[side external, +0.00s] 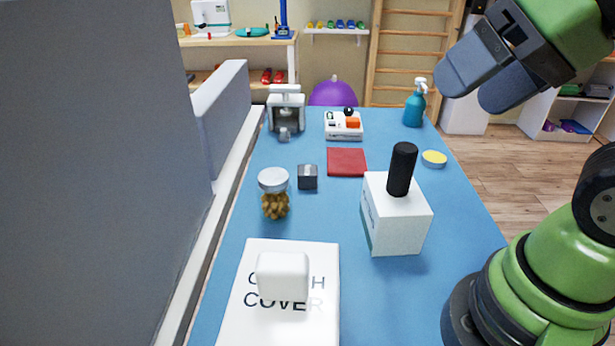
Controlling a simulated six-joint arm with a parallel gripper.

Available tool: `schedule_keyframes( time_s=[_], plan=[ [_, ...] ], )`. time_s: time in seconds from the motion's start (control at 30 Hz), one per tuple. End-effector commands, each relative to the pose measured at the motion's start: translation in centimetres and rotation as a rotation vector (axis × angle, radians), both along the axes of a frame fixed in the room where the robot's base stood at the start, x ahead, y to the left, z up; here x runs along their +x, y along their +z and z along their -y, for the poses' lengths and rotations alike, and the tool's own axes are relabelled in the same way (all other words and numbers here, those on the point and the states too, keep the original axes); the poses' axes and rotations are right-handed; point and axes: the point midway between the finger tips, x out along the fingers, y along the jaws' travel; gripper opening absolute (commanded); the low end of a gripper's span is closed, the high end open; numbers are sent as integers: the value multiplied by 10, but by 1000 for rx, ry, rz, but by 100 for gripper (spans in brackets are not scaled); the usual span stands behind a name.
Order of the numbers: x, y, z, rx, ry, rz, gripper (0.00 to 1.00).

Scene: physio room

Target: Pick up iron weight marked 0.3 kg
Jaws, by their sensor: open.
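A small dark grey metallic cube (307,180) sits on the blue table, just right of a jar and left of a white box. It is likely the iron weight, but no 0.3 kg marking is readable on it. My gripper (471,90) is in the upper right, raised above the table and well to the right of the cube. Its two grey fingers are apart, with nothing between them.
The jar (274,195) stands close beside the cube. A white box (397,222) with a black cylinder (402,168) on top stands nearer. A red cloth (346,162) lies behind. A grey panel (221,115) borders the left. Table (455,225) is bare at right.

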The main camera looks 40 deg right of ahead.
Motion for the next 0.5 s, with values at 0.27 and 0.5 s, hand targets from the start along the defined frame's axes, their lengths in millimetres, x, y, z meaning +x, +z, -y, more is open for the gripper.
schedule_keyframes(
  time_s=[0.27, 0.5],
  plan=[
    [39, 5, 9, -26, -73, -76, 79],
    [124, -11, 25, -89, -216, -186, 79]
  ],
)
